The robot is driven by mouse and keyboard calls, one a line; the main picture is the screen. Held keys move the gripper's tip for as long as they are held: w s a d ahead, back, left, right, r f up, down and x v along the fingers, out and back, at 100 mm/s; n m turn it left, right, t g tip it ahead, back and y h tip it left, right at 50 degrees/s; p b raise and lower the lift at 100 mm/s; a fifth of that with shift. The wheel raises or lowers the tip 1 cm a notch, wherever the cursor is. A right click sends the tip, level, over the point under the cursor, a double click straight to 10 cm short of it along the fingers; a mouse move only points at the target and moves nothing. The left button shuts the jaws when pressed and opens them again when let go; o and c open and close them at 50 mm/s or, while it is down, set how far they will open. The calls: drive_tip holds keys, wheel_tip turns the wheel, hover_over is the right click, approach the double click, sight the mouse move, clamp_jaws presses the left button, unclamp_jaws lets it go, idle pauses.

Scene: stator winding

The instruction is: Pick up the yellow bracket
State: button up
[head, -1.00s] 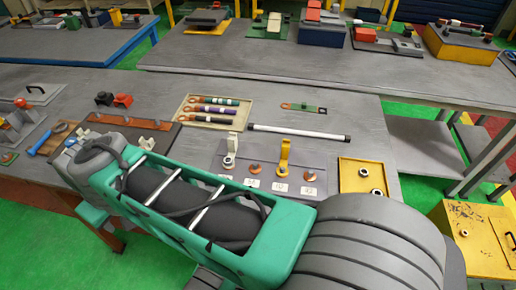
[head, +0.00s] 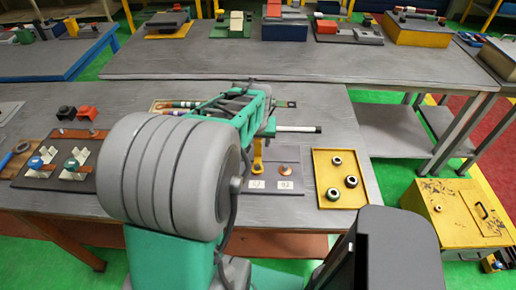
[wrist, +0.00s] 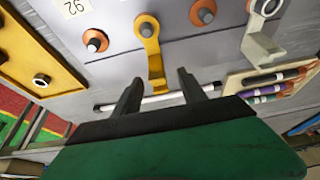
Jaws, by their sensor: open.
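The yellow bracket (wrist: 149,44) lies on the grey mat in the wrist view, its ring end around a bolt and its bent tab pointing toward my gripper. In the head view part of the yellow bracket (head: 257,157) shows just below my green arm. My gripper (wrist: 159,77) is open and empty in the wrist view, its two dark fingers apart near the bent tab, one on either side in the picture. I cannot tell its height above the mat. In the head view my arm hides the fingers.
A white bracket (wrist: 262,42) and copper rings (wrist: 95,42) on bolts flank the yellow bracket. A white rod (wrist: 155,98) lies behind the fingers. A yellow tray (head: 318,190) with dark rings stands at right. A tray of coloured tools (wrist: 237,82) is close by.

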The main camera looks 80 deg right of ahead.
sight(258, 143)
drive_tip(key=x, duration=0.4)
drive_tip(key=shift+s+d+f+p, duration=0.1)
drive_tip(key=shift+s+d+p, duration=0.1)
drive_tip(key=shift+p, duration=0.15)
drive_tip(key=shift+c, duration=0.3)
clamp_jaws()
